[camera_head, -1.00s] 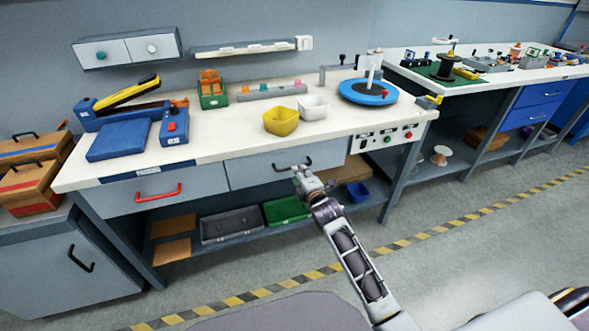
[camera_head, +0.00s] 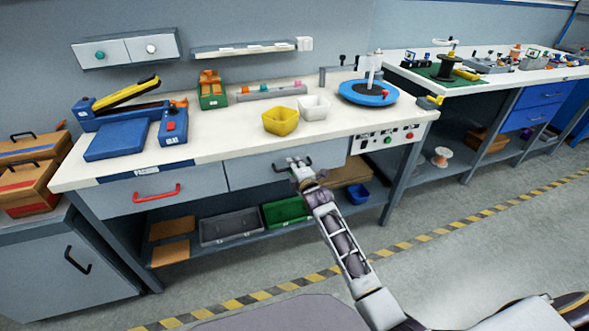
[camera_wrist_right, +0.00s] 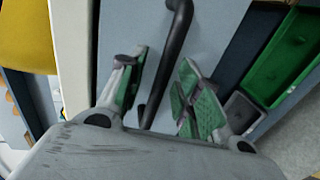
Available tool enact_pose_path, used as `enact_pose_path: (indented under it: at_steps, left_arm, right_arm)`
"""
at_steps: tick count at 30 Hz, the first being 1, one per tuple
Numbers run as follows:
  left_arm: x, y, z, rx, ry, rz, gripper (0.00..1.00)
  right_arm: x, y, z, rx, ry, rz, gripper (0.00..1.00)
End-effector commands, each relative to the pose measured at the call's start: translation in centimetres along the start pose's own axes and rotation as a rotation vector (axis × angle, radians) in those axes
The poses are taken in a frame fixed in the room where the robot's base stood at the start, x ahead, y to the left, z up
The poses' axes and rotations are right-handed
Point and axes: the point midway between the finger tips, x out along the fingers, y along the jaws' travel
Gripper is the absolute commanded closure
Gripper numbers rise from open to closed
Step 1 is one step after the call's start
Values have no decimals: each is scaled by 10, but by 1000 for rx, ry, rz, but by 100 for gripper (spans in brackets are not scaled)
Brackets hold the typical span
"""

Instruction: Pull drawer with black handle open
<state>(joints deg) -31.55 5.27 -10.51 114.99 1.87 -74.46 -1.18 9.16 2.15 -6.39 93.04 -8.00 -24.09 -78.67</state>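The grey drawer (camera_head: 245,175) with the black handle is under the workbench's right half and looks closed. Its black handle (camera_head: 279,168) is partly hidden by my right gripper (camera_head: 300,171), which is at the drawer front. In the right wrist view, the black handle (camera_wrist_right: 174,50) runs between the two green-padded fingers of my right gripper (camera_wrist_right: 165,88). The fingers are apart, one on each side of the bar, with visible gaps. The drawer front (camera_wrist_right: 138,25) fills the area behind them. My left gripper is out of view.
A neighbouring drawer has a red handle (camera_head: 157,193). A cabinet (camera_head: 85,285) at lower left also has a black handle. Below the drawer are a green bin (camera_head: 287,211) and a grey bin (camera_head: 231,226). The floor before the bench is clear.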

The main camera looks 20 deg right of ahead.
Motion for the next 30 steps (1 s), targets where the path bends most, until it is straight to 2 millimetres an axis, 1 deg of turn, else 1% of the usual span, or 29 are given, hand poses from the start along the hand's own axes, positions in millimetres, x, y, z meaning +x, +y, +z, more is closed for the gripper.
enact_pose_path:
  at_steps: [8, 16, 30]
  left_arm:
    - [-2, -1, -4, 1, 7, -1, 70]
    - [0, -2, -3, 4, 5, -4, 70]
    - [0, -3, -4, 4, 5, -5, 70]
  right_arm:
    - [0, 0, 0, 0, 0, 0, 66]
    - [0, 0, 0, 0, 0, -1, 100]
    - [-1, -1, 0, 0, 0, -2, 100]
